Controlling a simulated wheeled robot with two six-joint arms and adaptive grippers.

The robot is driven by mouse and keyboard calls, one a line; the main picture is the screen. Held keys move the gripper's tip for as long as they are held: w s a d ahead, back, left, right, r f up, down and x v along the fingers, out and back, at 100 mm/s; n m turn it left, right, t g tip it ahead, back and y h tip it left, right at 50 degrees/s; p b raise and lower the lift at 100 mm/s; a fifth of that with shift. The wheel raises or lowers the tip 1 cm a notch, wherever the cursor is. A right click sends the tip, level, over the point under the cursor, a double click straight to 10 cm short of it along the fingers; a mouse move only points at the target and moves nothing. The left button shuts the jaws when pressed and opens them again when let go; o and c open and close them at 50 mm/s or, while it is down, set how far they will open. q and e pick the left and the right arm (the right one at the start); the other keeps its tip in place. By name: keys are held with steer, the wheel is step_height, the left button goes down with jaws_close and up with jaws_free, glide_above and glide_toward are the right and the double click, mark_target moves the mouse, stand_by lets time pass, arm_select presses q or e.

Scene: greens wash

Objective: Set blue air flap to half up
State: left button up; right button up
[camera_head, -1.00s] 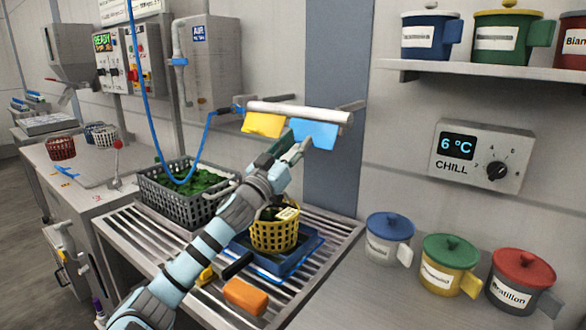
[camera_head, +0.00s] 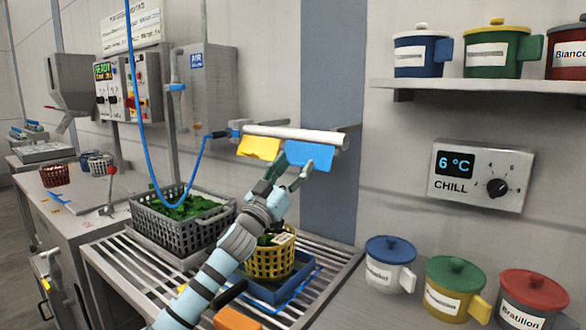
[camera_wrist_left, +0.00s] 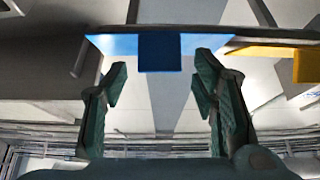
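The blue air flap (camera_head: 309,155) hangs at the right end of a pale horizontal tube (camera_head: 295,136), tilted out from the wall. In the left wrist view the blue flap (camera_wrist_left: 115,44) spans the upper middle, with a darker blue tab (camera_wrist_left: 160,52) at its centre. My left gripper (camera_head: 291,176) is just below the flap's lower edge. In the left wrist view its two fingers (camera_wrist_left: 160,88) are apart, one to each side below the tab, with nothing between them. I cannot tell if they touch the flap. My right gripper is not in view.
A yellow flap (camera_head: 258,147) hangs left of the blue one. A blue hose (camera_head: 197,160) loops left of the arm. Below are a grey crate of greens (camera_head: 165,228) and a yellow basket (camera_head: 262,264) in a blue tray. A shelf (camera_head: 470,86) with mugs juts out at right.

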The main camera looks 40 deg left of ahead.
arm_select(q)
steer(key=shift+s, duration=0.15)
step_height(320, 180, up, 10)
stand_by(0.4)
steer(key=shift+c, duration=0.5)
